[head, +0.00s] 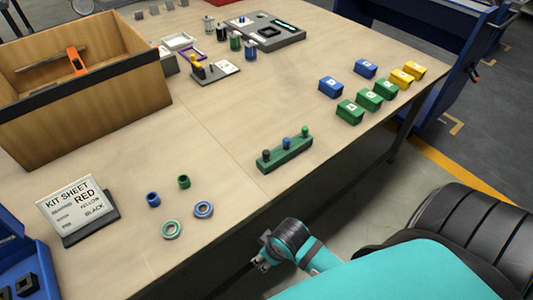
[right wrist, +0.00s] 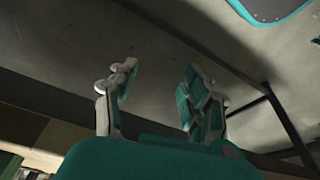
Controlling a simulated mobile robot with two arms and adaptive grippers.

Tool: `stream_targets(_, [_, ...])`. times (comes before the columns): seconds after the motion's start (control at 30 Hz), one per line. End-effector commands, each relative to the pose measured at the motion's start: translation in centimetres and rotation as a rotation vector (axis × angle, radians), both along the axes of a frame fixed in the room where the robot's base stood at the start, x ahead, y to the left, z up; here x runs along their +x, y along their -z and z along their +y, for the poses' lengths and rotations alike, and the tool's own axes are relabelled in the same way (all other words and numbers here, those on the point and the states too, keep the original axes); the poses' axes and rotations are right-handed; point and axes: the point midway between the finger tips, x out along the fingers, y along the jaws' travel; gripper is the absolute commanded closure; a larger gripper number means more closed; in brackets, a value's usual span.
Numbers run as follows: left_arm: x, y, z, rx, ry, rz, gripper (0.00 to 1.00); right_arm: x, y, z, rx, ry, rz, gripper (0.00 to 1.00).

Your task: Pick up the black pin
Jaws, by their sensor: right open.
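The black pin (head: 266,155) stands upright at the left end of a green rack (head: 285,159) near the front edge of the table. A blue pin (head: 286,144) and a green pin (head: 304,131) stand beside it in the same rack. My right gripper (head: 262,263) is below and in front of the table's edge, apart from the rack. In the right wrist view my right gripper (right wrist: 158,78) is open and empty, its fingers spread. The pin is not visible in that view. My left gripper is not in view.
Several blue, green and yellow blocks (head: 369,98) sit at the right. A wooden crate (head: 90,120) is at the left. The table middle (head: 260,105) is clear.

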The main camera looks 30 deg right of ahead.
Motion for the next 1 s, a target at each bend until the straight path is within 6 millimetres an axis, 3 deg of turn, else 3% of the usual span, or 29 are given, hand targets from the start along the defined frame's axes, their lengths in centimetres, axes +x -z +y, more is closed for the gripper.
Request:
stream_targets(0.03, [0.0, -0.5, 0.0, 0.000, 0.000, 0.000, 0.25, 1.5, -3.2, 0.5, 0.005, -0.054, -0.027, 0.51])
stream_targets(0.1, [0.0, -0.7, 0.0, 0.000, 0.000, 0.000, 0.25, 2.8, -6.1, 1.3, 0.010, -0.149, -0.039, 0.51])
stream_targets(0.33, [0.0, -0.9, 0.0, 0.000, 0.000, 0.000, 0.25, 6.2, -10.3, 2.6, -0.013, -0.415, -0.037, 0.51])
stream_targets(0.53, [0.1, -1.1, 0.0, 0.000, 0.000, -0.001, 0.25, 10.6, -13.6, 1.5, -0.086, -0.668, -0.005, 0.51])
stream_targets(0.67, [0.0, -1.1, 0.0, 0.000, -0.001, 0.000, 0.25, 14.6, -16.7, -1.5, -0.161, -0.834, 0.056, 0.51])
stream_targets(0.8, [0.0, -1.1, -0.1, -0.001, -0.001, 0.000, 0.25, 18.4, -21.6, -6.3, -0.219, -0.945, 0.130, 0.51])
stream_targets(1.0, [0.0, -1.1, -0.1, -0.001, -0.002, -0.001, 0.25, 21.1, -28.4, -12.0, -0.228, -1.006, 0.190, 0.51])
